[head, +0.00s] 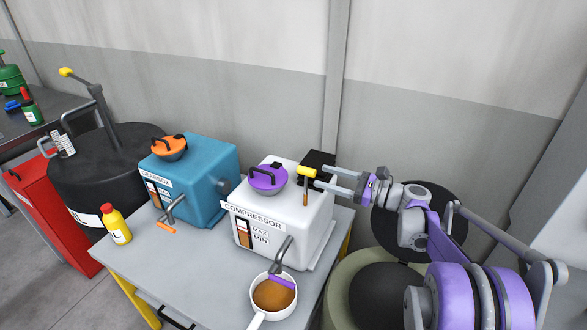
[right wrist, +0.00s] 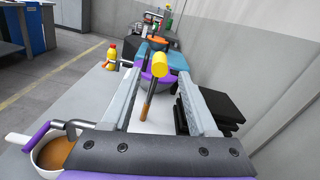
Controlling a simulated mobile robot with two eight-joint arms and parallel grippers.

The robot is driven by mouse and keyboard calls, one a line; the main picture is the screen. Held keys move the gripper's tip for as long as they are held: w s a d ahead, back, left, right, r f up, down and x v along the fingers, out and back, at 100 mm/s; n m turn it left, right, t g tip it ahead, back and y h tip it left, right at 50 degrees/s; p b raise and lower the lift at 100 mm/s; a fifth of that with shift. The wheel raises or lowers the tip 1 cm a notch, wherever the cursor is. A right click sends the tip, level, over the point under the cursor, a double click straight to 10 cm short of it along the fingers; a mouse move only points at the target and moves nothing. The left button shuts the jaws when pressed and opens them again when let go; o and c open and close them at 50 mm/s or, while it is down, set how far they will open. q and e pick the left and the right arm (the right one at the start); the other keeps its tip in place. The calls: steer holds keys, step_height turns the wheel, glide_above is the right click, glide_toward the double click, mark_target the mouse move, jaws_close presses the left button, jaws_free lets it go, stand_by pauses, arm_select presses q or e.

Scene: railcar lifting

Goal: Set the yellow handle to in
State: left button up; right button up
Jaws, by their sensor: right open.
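Whether the stick's lower end enters the compressor is unclear. My right gripper (head: 325,178) is open and reaches in from the right, its fingertips close to the handle. In the right wrist view the yellow handle (right wrist: 160,64) shows between the tips of the open fingers (right wrist: 165,62); contact cannot be told. My left gripper is not in view.
A pan of brown liquid (head: 273,294) sits under the compressor's purple-handled tap. A purple lid (head: 268,178) is on top of the compressor. The blue gearbox (head: 190,180) and a yellow bottle (head: 116,224) stand to the left. A yellow-tipped lever (head: 66,72) rises above the black drum.

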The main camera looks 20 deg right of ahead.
mark_target(297, 169)
steer(key=p+x, duration=0.1)
steer(key=x, duration=0.8)
steer(key=shift+c, duration=0.2)
jaws_close()
stand_by(1.0)
